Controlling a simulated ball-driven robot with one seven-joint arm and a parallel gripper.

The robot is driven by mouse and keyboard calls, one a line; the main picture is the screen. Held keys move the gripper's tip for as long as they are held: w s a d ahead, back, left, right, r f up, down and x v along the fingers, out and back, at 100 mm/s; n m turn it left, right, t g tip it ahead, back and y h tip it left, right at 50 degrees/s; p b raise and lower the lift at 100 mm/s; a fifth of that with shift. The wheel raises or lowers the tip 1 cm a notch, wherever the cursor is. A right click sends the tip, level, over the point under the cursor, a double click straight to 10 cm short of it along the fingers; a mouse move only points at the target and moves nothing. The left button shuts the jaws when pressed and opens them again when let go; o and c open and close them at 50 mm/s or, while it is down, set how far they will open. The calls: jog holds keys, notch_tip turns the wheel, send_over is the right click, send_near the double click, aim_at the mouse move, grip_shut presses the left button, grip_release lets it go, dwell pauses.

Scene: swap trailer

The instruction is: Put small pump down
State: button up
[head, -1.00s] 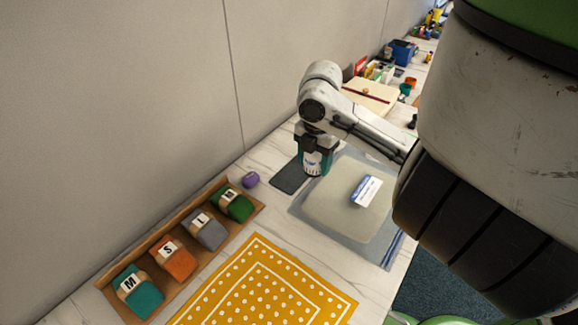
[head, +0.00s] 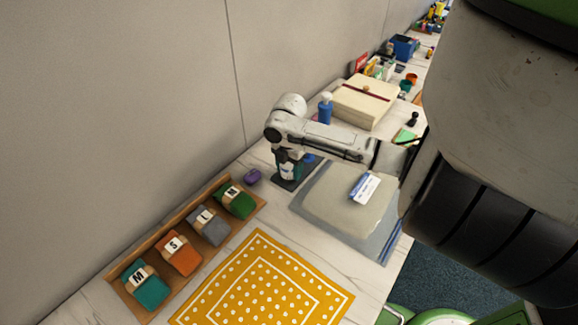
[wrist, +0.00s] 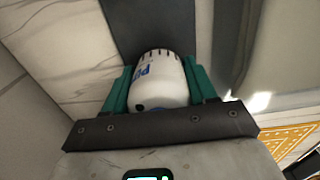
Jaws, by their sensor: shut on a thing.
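The small pump, a white cylinder with blue lettering and dark slots around its far end, sits between the two teal fingers of my gripper (wrist: 160,76). The small pump (wrist: 160,88) fills most of the gap between them in the wrist view. In the head view my gripper (head: 289,168) points down over a dark grey mat (head: 283,185) by the wall, and my arm hides most of the pump. The mat also shows beyond the pump in the wrist view (wrist: 150,24). I cannot tell whether the pump touches the mat.
A purple item (head: 252,177) lies left of the mat. A wooden tray (head: 262,203) holds several rolled, labelled cloths. A grey-blue cloth (head: 310,214) with a pale pad and a card (head: 365,188) lies right. A blue bottle (head: 325,110) and cream box (head: 362,103) stand behind. A yellow dotted cloth (head: 262,285) lies in front.

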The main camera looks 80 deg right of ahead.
jog(key=shift+f, duration=0.2)
jog(key=o, duration=1.2)
notch_tip(320, 180, up, 12)
jog(key=shift+r+b, duration=0.15)
jog(key=shift+b, duration=0.65)
